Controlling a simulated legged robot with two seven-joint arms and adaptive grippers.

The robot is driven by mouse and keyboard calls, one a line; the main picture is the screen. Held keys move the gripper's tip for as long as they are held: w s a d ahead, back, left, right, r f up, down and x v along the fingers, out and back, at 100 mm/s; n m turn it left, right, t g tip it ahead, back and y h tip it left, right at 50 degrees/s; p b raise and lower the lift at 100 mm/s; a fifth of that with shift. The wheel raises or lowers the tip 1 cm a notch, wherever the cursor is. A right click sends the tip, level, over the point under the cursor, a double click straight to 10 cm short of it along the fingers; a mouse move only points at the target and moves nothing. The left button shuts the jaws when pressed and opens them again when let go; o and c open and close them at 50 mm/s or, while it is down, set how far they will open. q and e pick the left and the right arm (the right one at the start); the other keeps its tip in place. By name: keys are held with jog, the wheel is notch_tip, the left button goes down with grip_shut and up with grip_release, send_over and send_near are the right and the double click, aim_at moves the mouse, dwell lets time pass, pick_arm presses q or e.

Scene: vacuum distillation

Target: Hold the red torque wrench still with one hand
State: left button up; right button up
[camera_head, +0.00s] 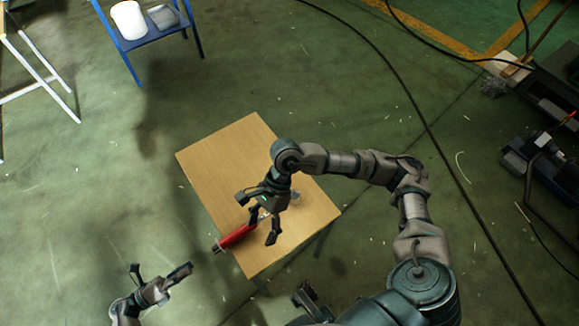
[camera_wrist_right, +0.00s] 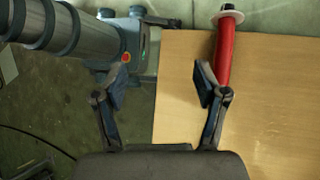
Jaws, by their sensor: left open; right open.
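The red torque wrench (camera_head: 236,236) lies on the wooden table, its handle end reaching over the table's left edge. My right gripper (camera_head: 262,228) is open and empty above the table, covering part of the wrench in the head view. In the right wrist view, the red handle (camera_wrist_right: 225,55) shows just beyond and beside the right-hand finger, outside the gap between the fingers (camera_wrist_right: 162,88). I cannot tell whether that finger touches it. My left gripper (camera_head: 161,271) is open and empty, left of the table and apart from the wrench.
The wooden table (camera_head: 225,155) has a bare top at the back. A blue stand (camera_head: 158,33) with a white container (camera_head: 129,20) is at the upper left. Dark equipment (camera_head: 545,160) and cables lie on the right. Green floor is open around the table.

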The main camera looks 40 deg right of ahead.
jog(key=w+d+t+h, duration=0.2)
jog(key=w+d+h, duration=0.25)
jog(key=d, duration=0.55)
jog(key=t+h, duration=0.1)
jog(key=h, duration=0.2)
send_near(295, 193)
jog(key=shift+y, duration=0.25)
jog(key=f, duration=1.1)
jog(key=shift+s+d, duration=0.1)
jog(key=shift+s, duration=0.1)
jog(key=shift+f, duration=0.4)
jog(key=shift+d+f, duration=0.1)
jog(key=shift+d, duration=0.1)
grip_shut()
